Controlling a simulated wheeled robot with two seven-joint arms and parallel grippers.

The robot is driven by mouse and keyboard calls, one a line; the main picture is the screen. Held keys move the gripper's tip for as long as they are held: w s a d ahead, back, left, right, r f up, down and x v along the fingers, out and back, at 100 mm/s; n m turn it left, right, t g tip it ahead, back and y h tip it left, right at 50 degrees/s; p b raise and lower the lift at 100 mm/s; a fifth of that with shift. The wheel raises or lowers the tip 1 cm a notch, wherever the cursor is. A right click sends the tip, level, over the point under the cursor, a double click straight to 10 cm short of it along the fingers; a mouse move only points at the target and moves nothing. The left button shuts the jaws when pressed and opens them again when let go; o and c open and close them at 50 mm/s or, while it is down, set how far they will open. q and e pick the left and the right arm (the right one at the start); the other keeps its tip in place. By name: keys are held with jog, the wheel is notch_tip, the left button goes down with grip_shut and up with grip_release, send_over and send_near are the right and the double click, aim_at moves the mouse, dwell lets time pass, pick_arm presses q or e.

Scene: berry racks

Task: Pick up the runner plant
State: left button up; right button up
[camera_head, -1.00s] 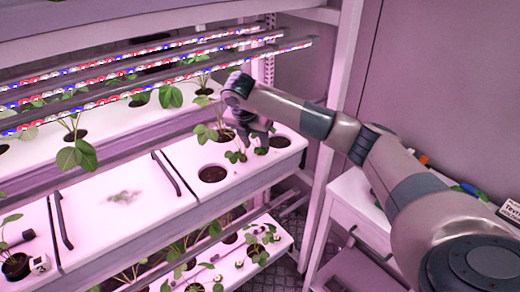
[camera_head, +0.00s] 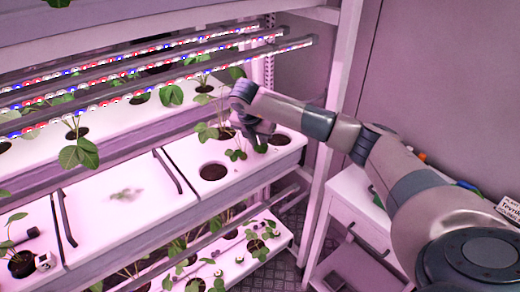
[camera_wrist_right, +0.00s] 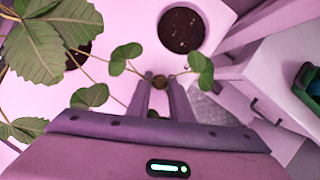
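The runner plant is a small plant with a few round green leaves (camera_head: 236,155) over the right white tray. In the right wrist view its leaves (camera_wrist_right: 201,72) spread to both sides on thin stems, with a small brown clump (camera_wrist_right: 160,82) at the centre. My right gripper (camera_head: 261,143) points down onto it. In the right wrist view the gripper's two fingertips (camera_wrist_right: 160,80) stand close on either side of the brown clump and seem to touch it. Part of the plant is hidden behind the hand in the head view. My left gripper is not in view.
The white tray (camera_head: 190,148) has a dark round hole (camera_head: 213,172) in front and another (camera_head: 279,140) right of the gripper. A larger leafy plant (camera_wrist_right: 60,30) is close by in the wrist view. LED bars (camera_head: 150,65) run above; a white cabinet (camera_head: 350,205) stands right.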

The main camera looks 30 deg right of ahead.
aim_at(259, 147)
dwell(0.4)
jog(key=shift+r+b, duration=0.65)
jog(key=shift+b, duration=0.05)
notch_tip(259, 147, up, 2)
jog(key=shift+r+b, duration=0.1)
jog(key=shift+b, duration=0.75)
jog(key=shift+s+a+b, duration=0.45)
jog(key=shift+s+a, duration=1.15)
jog(key=shift+a, duration=0.95)
jog(key=shift+s+a+b, duration=0.5)
jog(key=shift+s+a, duration=1.1)
jog(key=shift+a, duration=0.95)
jog(key=shift+s+a+b, duration=0.45)
jog(key=shift+s+a, duration=1.15)
jog(key=shift+a, duration=0.95)
jog(key=shift+o, duration=1.3)
grip_shut()
jog(key=shift+s+r, duration=0.1)
jog(key=shift+s, duration=0.05)
